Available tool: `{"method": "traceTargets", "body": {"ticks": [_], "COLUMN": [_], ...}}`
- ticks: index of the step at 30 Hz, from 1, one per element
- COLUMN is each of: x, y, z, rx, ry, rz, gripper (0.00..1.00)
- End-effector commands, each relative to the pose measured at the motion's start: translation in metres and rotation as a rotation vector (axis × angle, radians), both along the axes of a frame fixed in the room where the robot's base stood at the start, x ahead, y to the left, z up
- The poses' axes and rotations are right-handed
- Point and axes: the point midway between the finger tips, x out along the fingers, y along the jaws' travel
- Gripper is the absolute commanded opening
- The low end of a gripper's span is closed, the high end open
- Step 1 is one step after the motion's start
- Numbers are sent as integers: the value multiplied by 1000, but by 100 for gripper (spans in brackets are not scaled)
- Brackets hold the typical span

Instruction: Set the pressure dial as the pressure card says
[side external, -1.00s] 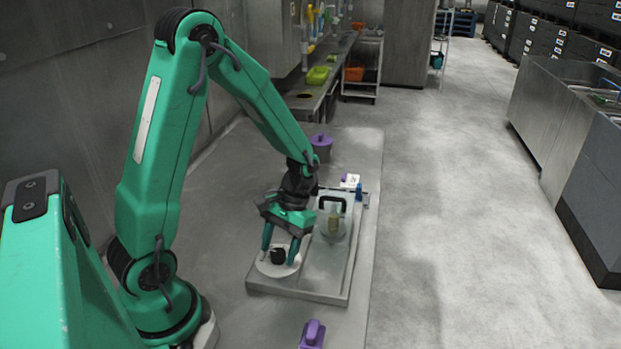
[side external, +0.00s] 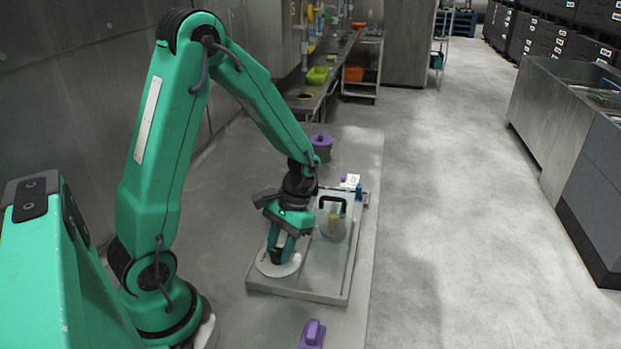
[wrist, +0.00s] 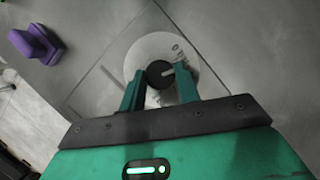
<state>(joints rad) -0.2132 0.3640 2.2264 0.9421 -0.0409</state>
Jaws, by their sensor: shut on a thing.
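The pressure dial is a pale round plate (side external: 268,268) with a black knob at its centre, at the near left of a grey panel. In the wrist view the plate (wrist: 150,50) carries dark marks and lettering at its upper right, too small to read. The black knob (wrist: 159,73) has a light pointer line toward the right. My gripper (side external: 281,258) is down over the dial and shut on the knob, one finger on each side. A small white card (side external: 350,181) stands at the panel's far end; its writing is too small to read.
A clear lid with a black handle (side external: 333,201) covers a yellowish item on the panel, right of my gripper. A blue piece (side external: 359,192) is at the far right corner. A purple pot (side external: 321,146) stands behind, and a purple block (side external: 312,334) stands in front.

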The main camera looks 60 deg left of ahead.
Motion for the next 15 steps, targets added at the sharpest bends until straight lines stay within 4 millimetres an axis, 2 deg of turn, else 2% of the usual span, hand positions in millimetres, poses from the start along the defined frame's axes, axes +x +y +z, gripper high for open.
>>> {"method": "traceTargets", "body": {"ticks": [7, 15], "x": [-1, -1], "y": [0, -1], "z": [1, 1], "rx": [-57, -69], "ry": [-10, -15], "rz": [-137, -173], "gripper": [10, 10]}}
